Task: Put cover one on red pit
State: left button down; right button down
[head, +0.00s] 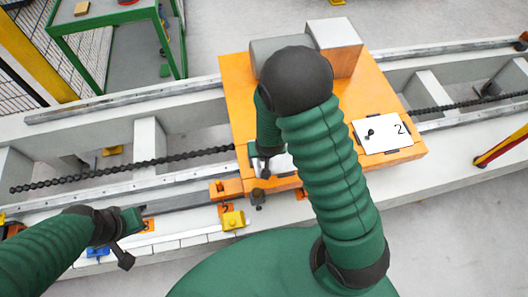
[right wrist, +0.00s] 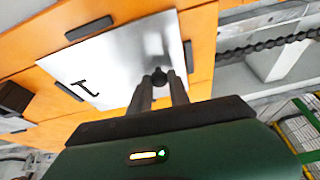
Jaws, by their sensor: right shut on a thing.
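Cover one is a pale metal plate marked 1 (right wrist: 125,62) with a dark knob (right wrist: 159,76). It lies against the orange carriage surface among black clips in the right wrist view; I cannot tell whether it is fully seated. My right gripper (right wrist: 158,88) is shut on the knob. In the head view my right gripper (head: 262,168) is at the carriage's left front, and its arm hides most of cover one (head: 282,162). My left gripper (head: 143,210) is over the front ledge at left, away from the covers; its finger gap is unclear. No red pit is visible.
The orange carriage (head: 239,100) straddles the grey rails and also bears a white cover marked 2 (head: 382,132) and a grey block (head: 335,36). A yellow block (head: 233,220) sits on the front ledge. A dark chain (head: 130,168) runs along the gantry. A green table (head: 100,18) stands behind.

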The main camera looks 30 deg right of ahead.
jog(key=c, duration=1.2)
grip_release()
jog(key=shift+c, duration=0.2)
jog(key=p+v, duration=0.4)
jog(key=v, duration=0.8)
jog(key=shift+p, duration=0.3)
jog(key=shift+r, duration=0.1)
